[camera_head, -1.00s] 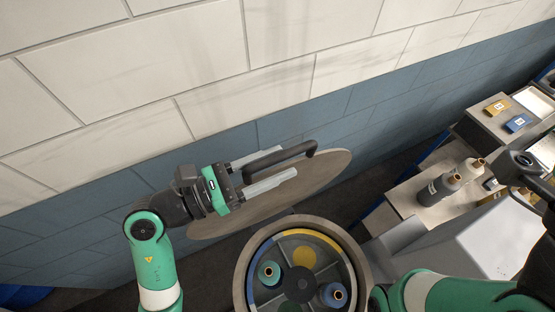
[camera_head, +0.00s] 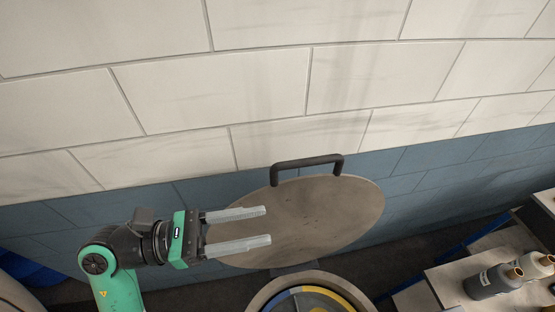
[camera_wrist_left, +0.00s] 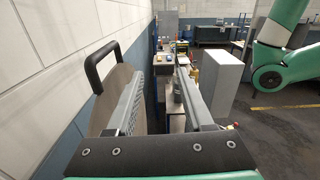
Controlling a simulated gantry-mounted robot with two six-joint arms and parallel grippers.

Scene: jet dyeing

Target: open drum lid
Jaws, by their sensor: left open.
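The round brown drum lid (camera_head: 310,218) stands raised behind the drum, tilted up in front of the wall. Its black handle (camera_head: 307,162) is at the lid's top edge. The drum (camera_head: 262,297) shows only its upper rim at the bottom of the head view, with coloured sectors inside. My left gripper (camera_head: 268,227) is open and empty, its fingers in front of the lid's left part and apart from the handle. In the left wrist view the lid (camera_wrist_left: 118,88) and handle (camera_wrist_left: 101,66) are left of the fingers. My right gripper is not in view.
A tiled wall (camera_head: 210,100) is close behind the lid. Bottles (camera_head: 492,282) stand on a bench at the lower right. In the left wrist view a grey cabinet (camera_wrist_left: 222,78) stands to the right, and one of my green arm links shows at upper right.

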